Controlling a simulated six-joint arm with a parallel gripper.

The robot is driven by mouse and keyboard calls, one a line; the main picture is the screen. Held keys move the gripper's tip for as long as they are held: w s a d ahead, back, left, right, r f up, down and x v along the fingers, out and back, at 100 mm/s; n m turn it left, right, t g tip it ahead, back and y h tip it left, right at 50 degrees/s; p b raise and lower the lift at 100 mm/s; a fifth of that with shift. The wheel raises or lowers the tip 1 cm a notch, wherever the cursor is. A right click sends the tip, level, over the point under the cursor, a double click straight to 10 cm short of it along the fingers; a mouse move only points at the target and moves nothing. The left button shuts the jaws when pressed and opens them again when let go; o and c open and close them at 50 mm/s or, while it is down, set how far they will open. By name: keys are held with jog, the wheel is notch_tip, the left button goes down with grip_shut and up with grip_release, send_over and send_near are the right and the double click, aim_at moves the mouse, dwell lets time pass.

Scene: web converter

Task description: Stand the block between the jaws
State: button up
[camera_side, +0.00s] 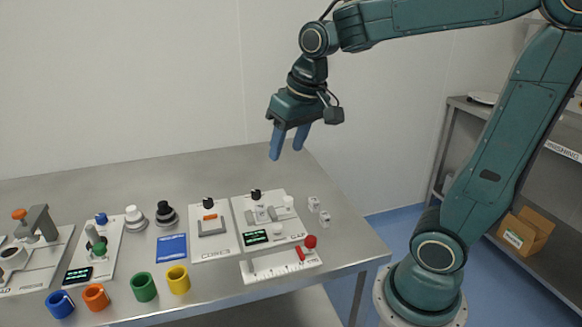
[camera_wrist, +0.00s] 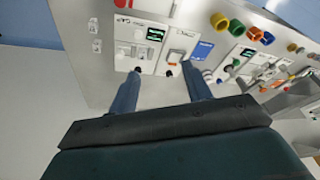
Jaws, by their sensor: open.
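Two small white blocks with dark markings lie on the steel table right of the fixtures, one farther back (camera_side: 313,204) and one nearer the front (camera_side: 324,218). In the wrist view both blocks show at the upper left (camera_wrist: 93,26). The grey jaws (camera_side: 262,214) stand on a white panel with a small display, left of the blocks. I cannot make out clearly what sits between them. The panel also shows in the wrist view (camera_wrist: 127,40). My gripper (camera_side: 287,152) is open and empty, with blue fingers, high above the table's back edge. Its fingers also show in the wrist view (camera_wrist: 162,72).
A white plate with a red knob (camera_side: 309,241) lies in front of the panel. Left are a second panel (camera_side: 211,243), a blue card (camera_side: 171,247) and coloured cups (camera_side: 143,287). Bare table (camera_side: 347,240) lies right of the blocks.

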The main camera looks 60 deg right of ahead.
jog(key=s+a+n+t, duration=0.2)
jog(key=s+a+n, duration=0.1)
jog(key=s, duration=0.9)
jog(key=shift+a+f+y, duration=0.3)
jog(key=shift+a+f, duration=0.05)
jog(key=shift+a, duration=0.2)
